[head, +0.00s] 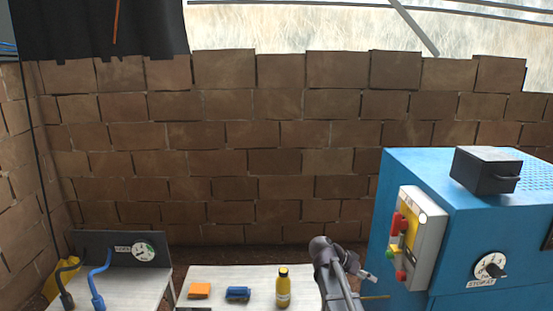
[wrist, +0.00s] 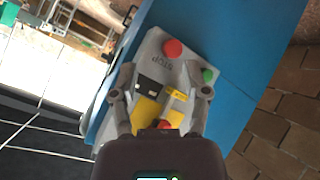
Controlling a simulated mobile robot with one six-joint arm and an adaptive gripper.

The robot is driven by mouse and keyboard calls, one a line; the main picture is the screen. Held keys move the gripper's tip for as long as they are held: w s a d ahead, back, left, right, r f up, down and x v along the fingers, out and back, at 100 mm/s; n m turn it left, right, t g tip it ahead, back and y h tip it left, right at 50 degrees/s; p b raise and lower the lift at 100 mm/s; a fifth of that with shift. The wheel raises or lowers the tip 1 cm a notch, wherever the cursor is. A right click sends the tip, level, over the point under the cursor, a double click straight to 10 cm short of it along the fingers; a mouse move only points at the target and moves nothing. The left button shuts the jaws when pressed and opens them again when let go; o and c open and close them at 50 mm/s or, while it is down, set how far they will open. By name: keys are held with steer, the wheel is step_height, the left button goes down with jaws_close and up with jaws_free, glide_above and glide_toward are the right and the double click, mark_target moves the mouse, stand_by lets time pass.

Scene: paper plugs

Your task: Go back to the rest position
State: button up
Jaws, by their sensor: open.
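My gripper (wrist: 163,92) is open in the wrist view, its two fingers spread in front of a control box. Nothing shows held between the fingers. The control box (wrist: 186,62) is light grey, with a red button (wrist: 173,48) beside the word STOP, a green button (wrist: 208,75) and a yellow panel (wrist: 148,112). A small red part shows low between the fingers, partly hidden by my gripper. In the head view my arm reaches up at the table's right side, and the same control box (head: 432,232) is on the blue machine (head: 395,168). Any contact cannot be told.
A white table (head: 210,274) holds an orange block (head: 200,290), a blue object (head: 238,294) and a yellow bottle (head: 283,288). A second table at left has blue and black cables and a dial panel (head: 143,252). A black box (head: 486,170) stands on the machine. A brick wall is behind.

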steer(key=s+a+f+n+y, duration=0.4)
steer(key=s+a+n+y, duration=0.1)
steer(key=s, duration=0.2)
steer(key=s+a+f+n+y, duration=0.3)
steer(key=s+a+n+y, duration=0.2)
steer(key=s, duration=0.2)
step_height(320, 180, up, 22)
steer(key=p, duration=2.2)
steer(key=shift+s+a+p, duration=0.3)
steer(key=shift+a, duration=0.05)
steer(key=shift+r, duration=0.1)
